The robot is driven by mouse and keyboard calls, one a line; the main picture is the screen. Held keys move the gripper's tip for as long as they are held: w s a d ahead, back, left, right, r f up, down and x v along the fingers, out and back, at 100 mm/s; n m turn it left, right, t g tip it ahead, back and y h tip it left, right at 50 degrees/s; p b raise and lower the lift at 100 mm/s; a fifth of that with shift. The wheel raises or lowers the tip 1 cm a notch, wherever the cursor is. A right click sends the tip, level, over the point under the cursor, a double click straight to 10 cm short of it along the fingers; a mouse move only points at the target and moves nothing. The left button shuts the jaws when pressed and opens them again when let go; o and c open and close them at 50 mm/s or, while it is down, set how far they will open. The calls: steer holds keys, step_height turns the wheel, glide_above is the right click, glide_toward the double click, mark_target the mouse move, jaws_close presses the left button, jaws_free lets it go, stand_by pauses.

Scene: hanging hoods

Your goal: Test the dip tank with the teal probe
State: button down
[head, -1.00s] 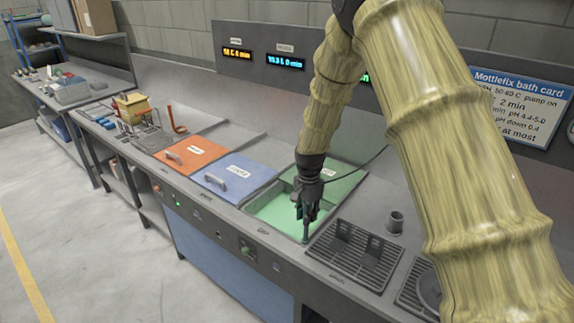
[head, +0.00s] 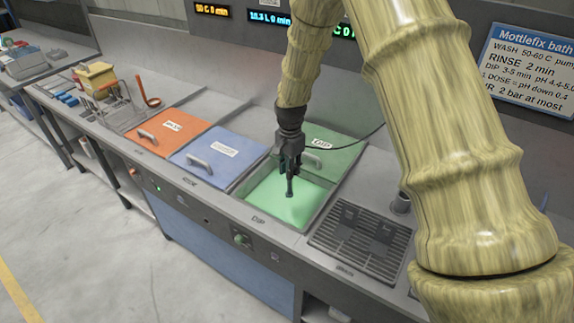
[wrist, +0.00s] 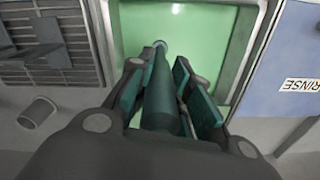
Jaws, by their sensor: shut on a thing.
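The dip tank (head: 262,204) is open, with green liquid inside, and also shows in the wrist view (wrist: 217,25). Its green lid (head: 338,146) is slid toward the back. My gripper (head: 289,172) is over the tank, shut on the teal probe (wrist: 160,92). The probe (head: 290,187) points down, its tip at or just above the liquid; I cannot tell whether it touches. A thin dark cable (head: 352,143) runs to the right from near the gripper.
An orange lid (head: 172,128) and a blue rinse lid (head: 218,155) cover the tanks to the left. A drain grate (head: 350,240) with dark blocks lies to the right. A wire rack with a yellow block (head: 97,76) stands at the far left. A bath card (head: 528,68) hangs behind.

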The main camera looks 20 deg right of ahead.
mark_target(288, 195)
steer(key=shift+w+f+b, duration=0.15)
steer(key=shift+f+b, duration=0.05)
steer(key=shift+f, duration=0.4)
steer(key=shift+w+f+b, duration=0.15)
steer(key=shift+f, duration=0.45)
steer(key=shift+w+f+b, duration=0.25)
steer(key=shift+f+b, duration=0.05)
steer(key=shift+f, duration=0.7)
steer(key=shift+s+f+b, duration=0.15)
steer(key=shift+f+b, duration=0.15)
steer(key=shift+f, duration=0.3)
steer(key=shift+f+b, duration=1.85)
steer(key=shift+f, duration=2.65)
steer(key=shift+r, duration=0.15)
steer(key=shift+r+p, duration=4.6)
steer(key=shift+r, duration=2.85)
steer(key=shift+f, duration=0.1)
